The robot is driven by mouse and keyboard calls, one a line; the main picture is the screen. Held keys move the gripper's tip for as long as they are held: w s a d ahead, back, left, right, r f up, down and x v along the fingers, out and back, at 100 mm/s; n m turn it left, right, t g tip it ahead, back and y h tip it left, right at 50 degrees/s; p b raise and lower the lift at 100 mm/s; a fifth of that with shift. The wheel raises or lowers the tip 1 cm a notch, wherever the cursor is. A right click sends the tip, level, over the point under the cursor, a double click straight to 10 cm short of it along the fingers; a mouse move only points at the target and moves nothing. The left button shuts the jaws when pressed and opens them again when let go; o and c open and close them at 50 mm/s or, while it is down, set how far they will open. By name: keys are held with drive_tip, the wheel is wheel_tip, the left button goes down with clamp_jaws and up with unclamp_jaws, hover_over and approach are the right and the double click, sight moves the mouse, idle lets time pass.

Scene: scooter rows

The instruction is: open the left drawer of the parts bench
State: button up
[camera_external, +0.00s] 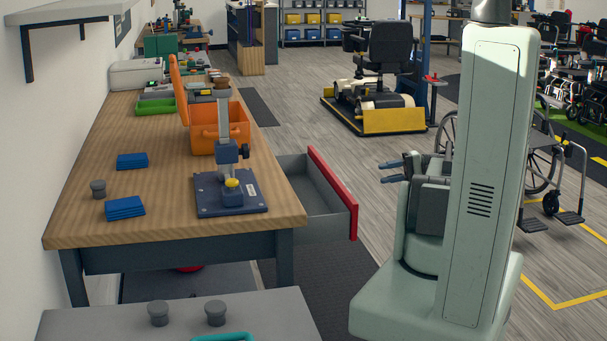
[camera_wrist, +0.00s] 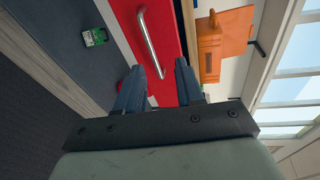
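The parts bench (camera_external: 160,196) has a grey drawer pulled out from its right side, with a red front (camera_external: 333,192). In the wrist view the red drawer front (camera_wrist: 172,85) fills the middle, with a silver bar handle (camera_wrist: 148,40) on it. My gripper (camera_external: 384,172) is to the right of the drawer front, with a visible gap between them. In the wrist view my gripper (camera_wrist: 160,65) has its fingers spread, with the handle ahead of and between the fingertips. It looks empty. The handle is hidden in the external view.
An orange bin (camera_external: 220,130), a blue-based fixture (camera_external: 231,190) and blue pads (camera_external: 125,207) stand on the bench. A wheelchair (camera_external: 545,165) is behind my arm. A mobility scooter (camera_external: 375,95) stands farther back. A grey surface with dark knobs (camera_external: 158,313) is in front.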

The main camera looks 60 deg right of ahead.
drive_tip(key=w+a+f+t+h, duration=0.1)
drive_tip(key=w+a+f+h, duration=0.1)
drive_tip(key=w, duration=0.4)
drive_tip(key=w+a+f+m+t+h, duration=0.1)
drive_tip(key=w+a+f, duration=0.1)
drive_tip(key=w, duration=0.4)
drive_tip(key=shift+a+f+h, duration=0.2)
drive_tip(key=shift+a+h, duration=0.2)
drive_tip(key=shift+a, duration=0.2)
clamp_jaws()
idle(0.6)
